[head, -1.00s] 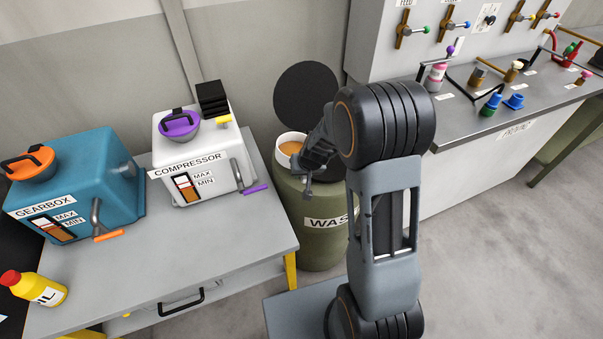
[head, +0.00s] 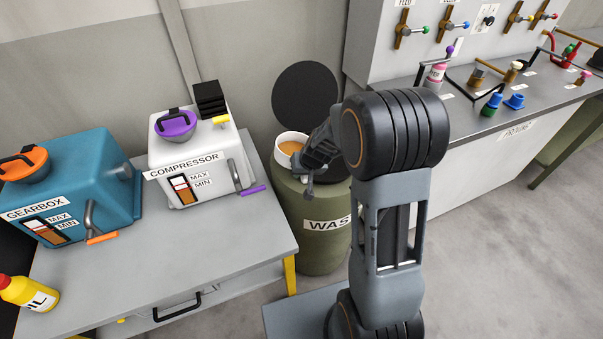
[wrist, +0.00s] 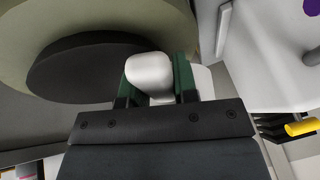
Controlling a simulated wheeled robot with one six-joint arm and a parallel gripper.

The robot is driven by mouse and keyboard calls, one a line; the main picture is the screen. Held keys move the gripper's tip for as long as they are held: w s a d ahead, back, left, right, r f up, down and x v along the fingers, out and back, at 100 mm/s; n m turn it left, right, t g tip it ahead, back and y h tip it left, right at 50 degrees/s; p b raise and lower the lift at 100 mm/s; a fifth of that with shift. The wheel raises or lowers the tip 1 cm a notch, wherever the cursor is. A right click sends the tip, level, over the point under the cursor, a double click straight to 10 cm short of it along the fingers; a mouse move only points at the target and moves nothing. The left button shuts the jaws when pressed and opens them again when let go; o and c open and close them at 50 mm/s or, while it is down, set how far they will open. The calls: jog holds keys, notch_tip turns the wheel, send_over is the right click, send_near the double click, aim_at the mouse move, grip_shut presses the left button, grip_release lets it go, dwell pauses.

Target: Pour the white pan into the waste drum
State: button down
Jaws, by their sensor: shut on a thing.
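The white pan (head: 283,137) is held above the far left part of the waste drum's top in the head view. Brown-orange liquid (head: 291,147) shows inside it, and it looks about level. My gripper (head: 307,166) is shut on the pan; in the wrist view its green fingers (wrist: 157,78) close on a white part (wrist: 150,72) of it. The green waste drum (head: 296,215) stands below, with a dark round opening (wrist: 85,68) in its top. My arm hides part of the drum and its label.
A dark round disc (head: 306,95) stands behind the drum. Left of it, a grey table (head: 215,250) bears the white compressor (head: 205,180), the teal gearbox (head: 85,185) and a yellow bottle (head: 28,291). A grey counter (head: 545,108) with fittings stands at the right.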

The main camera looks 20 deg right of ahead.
jog(key=shift+d+r+m+y+b, duration=0.4)
jog(key=shift+d+y+b, duration=0.5)
jog(key=shift+b, duration=1.1)
jog(key=shift+s+d+r+t+y+b, duration=0.15)
jog(key=shift+d+r+y+b, duration=0.2)
jog(key=shift+d+y, duration=0.25)
jog(key=shift+w+d+r+t+y+b, duration=0.15)
jog(key=shift+d+r+y+b, duration=0.2)
jog(key=shift+y, duration=0.35)
jog(key=y, duration=0.1)
jog(key=d+m+y, duration=0.1)
jog(key=t+y, duration=0.1)
jog(key=y, duration=0.1)
jog(key=shift+s+d+r, duration=0.15)
jog(key=shift+d+r, duration=0.15)
jog(key=shift+r, duration=0.05)
jog(key=shift+s+d+f+m+t+y+b, duration=0.15)
jog(key=shift+d+m+y+b, duration=0.25)
jog(key=shift+y+b, duration=0.6)
jog(key=shift+w+d+r+m+t+y+b, duration=0.1)
jog(key=shift+d+m+t+y+b, duration=0.3)
jog(key=shift+y+b, duration=0.6)
